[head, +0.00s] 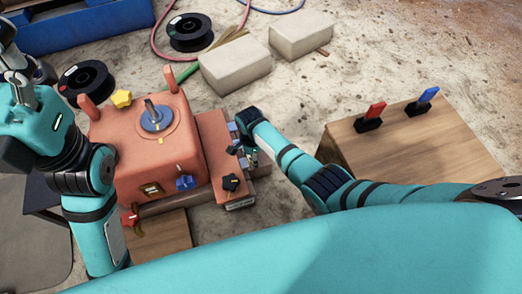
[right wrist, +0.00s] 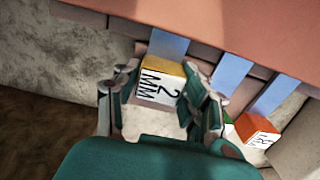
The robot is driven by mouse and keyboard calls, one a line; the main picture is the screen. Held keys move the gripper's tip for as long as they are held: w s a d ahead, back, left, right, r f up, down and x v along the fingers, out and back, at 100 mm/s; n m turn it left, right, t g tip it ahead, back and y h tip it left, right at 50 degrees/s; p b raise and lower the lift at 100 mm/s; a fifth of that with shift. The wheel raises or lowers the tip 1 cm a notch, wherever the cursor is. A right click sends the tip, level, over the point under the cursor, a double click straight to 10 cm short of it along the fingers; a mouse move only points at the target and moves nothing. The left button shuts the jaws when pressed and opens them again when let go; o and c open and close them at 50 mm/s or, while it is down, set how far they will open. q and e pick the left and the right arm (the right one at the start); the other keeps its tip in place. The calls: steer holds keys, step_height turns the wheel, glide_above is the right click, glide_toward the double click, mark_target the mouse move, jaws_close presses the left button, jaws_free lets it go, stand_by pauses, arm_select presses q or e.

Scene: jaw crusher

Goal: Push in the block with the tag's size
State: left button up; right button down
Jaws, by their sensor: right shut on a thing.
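My right gripper (right wrist: 165,100) has its fingers on both sides of a block (right wrist: 160,82) with a yellow top and "2 MM" on its white face, and is shut on it. The block sits at the end of a blue bar (right wrist: 168,45) at the machine's side. A second block (right wrist: 257,128), orange-topped, is to the right; its label is hard to read. In the head view my right gripper (head: 252,153) is at the right side of the orange crusher (head: 115,135). A small dark plate (head: 152,188) on its front is unreadable. My left gripper's fingers are not clear.
A wooden box (head: 430,145) with a red switch (head: 371,115) and a blue switch (head: 423,99) stands at the right. Pale blocks (head: 235,65), black spools (head: 190,32) and a blue crate (head: 90,25) lie behind.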

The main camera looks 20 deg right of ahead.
steer(key=shift+a, duration=0.5)
steer(key=c, duration=0.7)
jaws_free()
step_height(320, 180, up, 12)
